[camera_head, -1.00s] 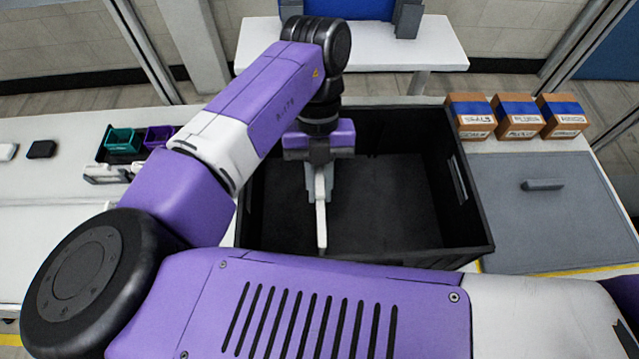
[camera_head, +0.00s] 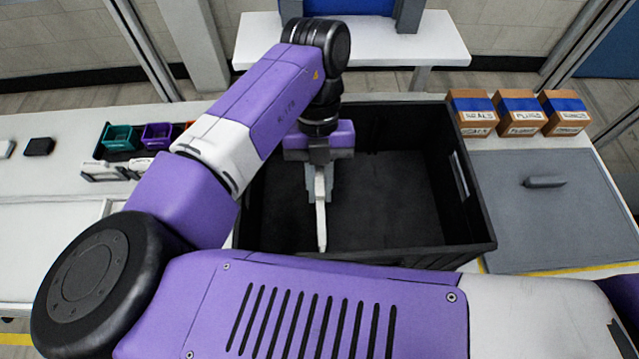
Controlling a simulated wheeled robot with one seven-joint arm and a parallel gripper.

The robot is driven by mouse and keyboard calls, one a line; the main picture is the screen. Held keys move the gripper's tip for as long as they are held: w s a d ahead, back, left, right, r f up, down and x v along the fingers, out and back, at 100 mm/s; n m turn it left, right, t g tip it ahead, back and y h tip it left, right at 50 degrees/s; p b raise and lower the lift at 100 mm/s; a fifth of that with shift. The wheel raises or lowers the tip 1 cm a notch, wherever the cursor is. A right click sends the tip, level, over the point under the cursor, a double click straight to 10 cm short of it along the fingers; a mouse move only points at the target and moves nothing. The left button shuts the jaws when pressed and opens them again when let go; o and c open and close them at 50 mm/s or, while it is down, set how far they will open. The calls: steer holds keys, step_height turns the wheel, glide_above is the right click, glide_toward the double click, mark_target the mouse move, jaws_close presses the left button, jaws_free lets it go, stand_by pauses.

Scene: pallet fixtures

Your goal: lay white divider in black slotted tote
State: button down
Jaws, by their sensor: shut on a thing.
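The black slotted tote (camera_head: 466,205) stands open on the table in the middle of the view. My arm covers its left wall and part of its near side. My gripper (camera_head: 319,185) points down over the tote's inside and is shut on the white divider (camera_head: 321,222). The divider shows edge-on as a narrow white strip running toward the near wall. I cannot tell whether it touches the tote floor, and no slots can be made out.
Several brown boxes with blue bands (camera_head: 518,112) stand right of the tote. A grey panel with a handle (camera_head: 545,210) lies at the right. Small teal (camera_head: 121,138) and purple (camera_head: 157,136) bins sit at the left. A white table (camera_head: 440,42) stands behind.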

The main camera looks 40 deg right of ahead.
steer(key=c, duration=1.3)
jaws_free()
steer(key=shift+b+v, duration=0.45)
steer(key=shift+v, duration=3.45)
